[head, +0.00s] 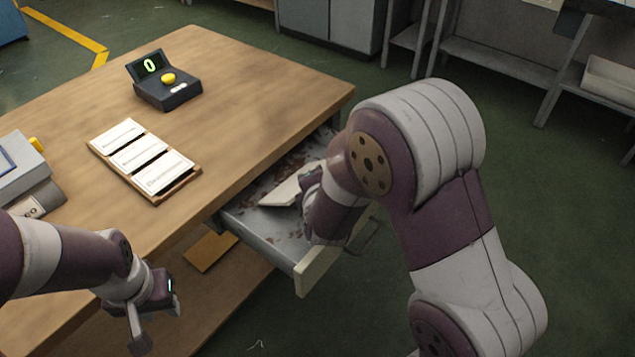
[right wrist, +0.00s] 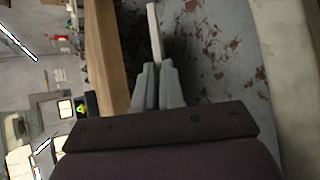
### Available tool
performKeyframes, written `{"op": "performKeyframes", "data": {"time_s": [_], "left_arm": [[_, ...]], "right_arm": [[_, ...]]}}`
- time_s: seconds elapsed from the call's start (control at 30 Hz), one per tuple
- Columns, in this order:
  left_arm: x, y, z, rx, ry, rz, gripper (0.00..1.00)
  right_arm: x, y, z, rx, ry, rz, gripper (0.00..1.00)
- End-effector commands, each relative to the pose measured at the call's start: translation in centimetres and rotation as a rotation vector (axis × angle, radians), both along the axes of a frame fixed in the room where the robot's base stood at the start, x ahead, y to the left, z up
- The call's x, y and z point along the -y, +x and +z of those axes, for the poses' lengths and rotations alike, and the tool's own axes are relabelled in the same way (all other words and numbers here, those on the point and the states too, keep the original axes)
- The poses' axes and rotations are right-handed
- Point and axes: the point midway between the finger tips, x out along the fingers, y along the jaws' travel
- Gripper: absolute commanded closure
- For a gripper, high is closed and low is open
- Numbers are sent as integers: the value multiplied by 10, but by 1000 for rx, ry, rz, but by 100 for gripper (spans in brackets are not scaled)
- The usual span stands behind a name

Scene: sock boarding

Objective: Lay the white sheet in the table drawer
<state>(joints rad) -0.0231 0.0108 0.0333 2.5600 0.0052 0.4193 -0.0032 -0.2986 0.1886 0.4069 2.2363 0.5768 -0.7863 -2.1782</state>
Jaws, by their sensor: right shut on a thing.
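The white sheet (head: 284,191) is in my right gripper, inside or just over the open table drawer (head: 262,222). In the right wrist view the sheet (right wrist: 154,32) shows nearly edge-on as a thin pale strip. My right gripper (right wrist: 158,86) is shut on its near edge. In the head view the right gripper (head: 312,182) is partly hidden by its own wrist. Whether the sheet touches the drawer floor is unclear. My left gripper (head: 142,325) hangs past the table's near edge, away from the drawer; its finger opening is not clear.
The drawer's grey floor has reddish-brown patches. On the wooden table (head: 235,85) stand a counter showing 0 with a yellow button (head: 165,82), a wooden tray with white cards (head: 192,178), and a grey device (head: 22,165) at left. A lower shelf (head: 150,318) lies under the tabletop.

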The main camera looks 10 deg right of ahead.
Motion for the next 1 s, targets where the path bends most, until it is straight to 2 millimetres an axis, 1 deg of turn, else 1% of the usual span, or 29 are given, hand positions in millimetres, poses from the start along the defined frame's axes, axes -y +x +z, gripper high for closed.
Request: {"op": "performKeyframes", "data": {"time_s": [0.1,0.17,0.2,0.47,0.57,0.67,0.83,0.9,1.0], "left_arm": [[0,0,-1,0,0,0,64],[0,0,0,0,0,0,64],[0,0,0,0,0,0,64],[0,0,0,0,0,0,64],[0,0,3,0,0,0,64],[0,0,13,0,0,0,64],[0,0,32,0,0,0,64],[0,0,38,0,0,0,64],[0,0,44,0,0,0,64]], "right_arm": [[0,0,-3,0,0,0,100],[0,0,-3,0,0,0,79],[0,0,-3,0,0,0,66],[0,0,-3,0,0,0,66],[-1,-3,4,0,1,1,66],[-4,-20,17,0,1,3,66],[-11,-61,42,0,0,5,66],[-13,-76,50,-1,0,5,66],[-16,-91,57,0,1,3,66]]}}
